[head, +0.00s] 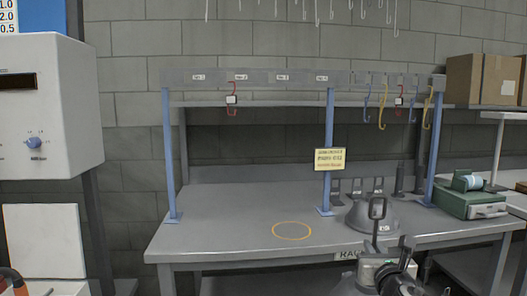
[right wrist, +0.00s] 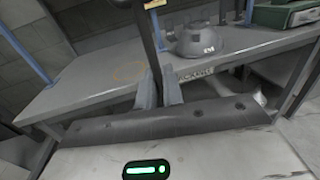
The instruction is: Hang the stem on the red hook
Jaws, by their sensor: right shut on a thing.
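One red hook (head: 233,111) hangs from the rack's rail left of the middle post, with a small black-and-white tag on it. Another red hook (head: 399,101) hangs at the right among blue and yellow ones. My right gripper (head: 377,246) is low at the table's front edge, shut on a dark upright stem (head: 377,209) with a loop at its top. In the right wrist view, the fingers (right wrist: 158,92) close on the dark stem (right wrist: 147,32), whose top leaves the picture. The stem is well below the hooks. My left gripper is not in view.
A grey dome hood (head: 356,218) stands on the table (head: 230,225) behind the stem. A yellow ring (head: 291,231) marks bare tabletop. A green case (head: 466,203) sits at right.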

